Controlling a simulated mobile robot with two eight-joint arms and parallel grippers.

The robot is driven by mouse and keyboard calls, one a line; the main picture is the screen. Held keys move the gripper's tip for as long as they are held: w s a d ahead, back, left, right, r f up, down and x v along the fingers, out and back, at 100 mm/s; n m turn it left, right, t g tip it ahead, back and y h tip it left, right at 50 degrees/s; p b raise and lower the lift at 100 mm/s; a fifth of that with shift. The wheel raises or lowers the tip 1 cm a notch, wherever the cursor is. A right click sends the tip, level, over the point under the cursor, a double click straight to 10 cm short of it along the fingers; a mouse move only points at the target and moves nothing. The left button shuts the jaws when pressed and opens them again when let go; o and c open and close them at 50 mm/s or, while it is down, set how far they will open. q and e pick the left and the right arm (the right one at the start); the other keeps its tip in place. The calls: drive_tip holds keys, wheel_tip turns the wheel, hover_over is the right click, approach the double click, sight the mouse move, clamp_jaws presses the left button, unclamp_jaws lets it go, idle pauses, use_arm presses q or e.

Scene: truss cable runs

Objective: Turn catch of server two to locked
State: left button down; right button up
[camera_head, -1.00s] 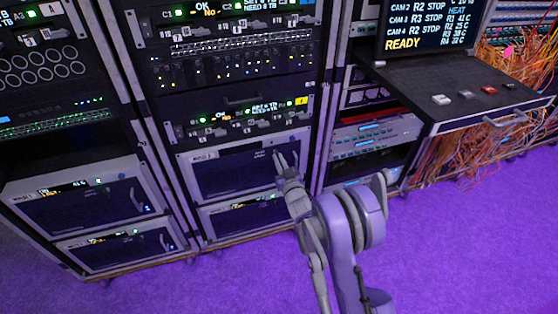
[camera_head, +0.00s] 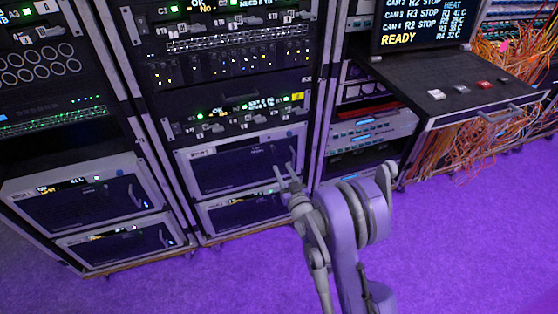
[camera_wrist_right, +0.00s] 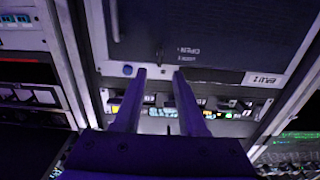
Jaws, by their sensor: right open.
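A dark server front with a light frame (camera_head: 225,172) sits low in the middle rack. Its label is too small to read in the head view, so I cannot confirm it is server two. My right gripper (camera_head: 283,169) is open and empty in front of the right part of this front. In the right wrist view the front (camera_wrist_right: 215,30) appears upside down. A small dark upright catch (camera_wrist_right: 160,56) shows just beyond and between the fingertips of the gripper (camera_wrist_right: 159,74), apart from them. I cannot read its setting. My left gripper is not in view.
A similar server front (camera_head: 243,214) lies directly below, and more (camera_head: 80,200) stand in the left rack. A blue knob (camera_wrist_right: 127,70) is beside one fingertip. A drawer shelf (camera_head: 455,88) with buttons juts out at right, above orange cables (camera_head: 440,150). Purple floor (camera_head: 450,240) is clear.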

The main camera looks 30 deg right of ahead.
drive_tip(key=shift+v, duration=1.55)
drive_tip(key=s+a+r+g+y, duration=0.1)
drive_tip(key=s+a+r+g, duration=0.3)
drive_tip(key=s+a+g, duration=0.3)
drive_tip(key=s+a+f+n+g+y, duration=0.1)
drive_tip(key=s+a+g+y, duration=0.15)
drive_tip(key=s+a, duration=0.6)
drive_tip(key=s+a+f+n+g+y, duration=0.1)
drive_tip(key=s+a+n+g, duration=0.2)
drive_tip(key=s, duration=1)
use_arm(q)
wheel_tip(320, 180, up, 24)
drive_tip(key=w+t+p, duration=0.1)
drive_tip(key=p, duration=1.9)
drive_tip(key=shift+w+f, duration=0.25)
use_arm(e)
wheel_tip(320, 180, up, 24)
drive_tip(key=w+m, duration=0.1)
drive_tip(key=shift+w, duration=0.25)
